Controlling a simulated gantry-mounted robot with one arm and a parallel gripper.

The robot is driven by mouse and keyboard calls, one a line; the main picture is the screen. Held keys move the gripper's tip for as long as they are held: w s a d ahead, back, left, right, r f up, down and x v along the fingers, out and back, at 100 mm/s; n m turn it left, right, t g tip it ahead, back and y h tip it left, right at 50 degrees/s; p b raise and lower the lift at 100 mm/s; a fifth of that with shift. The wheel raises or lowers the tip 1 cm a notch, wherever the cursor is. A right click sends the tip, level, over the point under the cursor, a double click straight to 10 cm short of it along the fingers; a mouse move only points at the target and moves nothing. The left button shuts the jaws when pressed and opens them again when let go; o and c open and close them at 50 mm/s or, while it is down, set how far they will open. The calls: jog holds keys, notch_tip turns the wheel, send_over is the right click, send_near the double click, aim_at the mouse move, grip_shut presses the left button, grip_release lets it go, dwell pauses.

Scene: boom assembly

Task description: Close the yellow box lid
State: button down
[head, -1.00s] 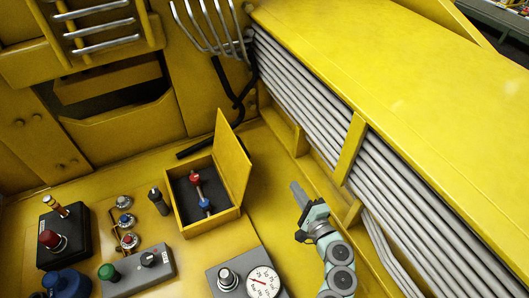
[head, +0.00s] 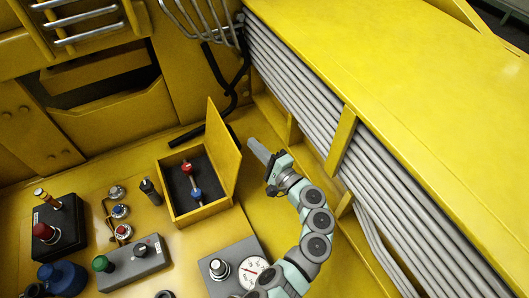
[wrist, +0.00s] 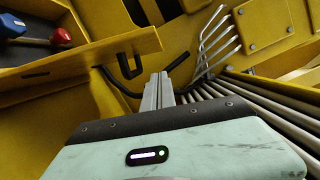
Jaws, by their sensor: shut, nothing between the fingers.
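The yellow box (head: 203,211) stands open on the yellow floor, with a dark inside. Its lid (head: 224,148) stands upright along the box's right side. A lever with a red and a blue knob (head: 191,181) sits inside the box. My gripper (head: 255,147) is shut and empty, just right of the lid, with its fingertips pointing up and left. A small gap seems to show between fingers and lid. In the wrist view, the shut fingers (wrist: 158,90) point forward, and the lid (wrist: 70,60) is at the left, with the red and blue knobs beyond it.
A grey gauge panel (head: 233,266) lies in front of the box. A grey button box (head: 135,263) and a black button box (head: 60,228) are to the left. Grey pipes (head: 300,95) run along the right wall, close to my arm. A black hose (head: 187,136) lies behind the box.

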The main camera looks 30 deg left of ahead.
aim_at(227, 145)
jog(key=s, duration=0.1)
jog(key=s+a+p, duration=0.1)
jog(key=s+r, duration=0.1)
jog(key=shift+s+a, duration=0.2)
jog(key=shift+a, duration=0.2)
dwell(0.3)
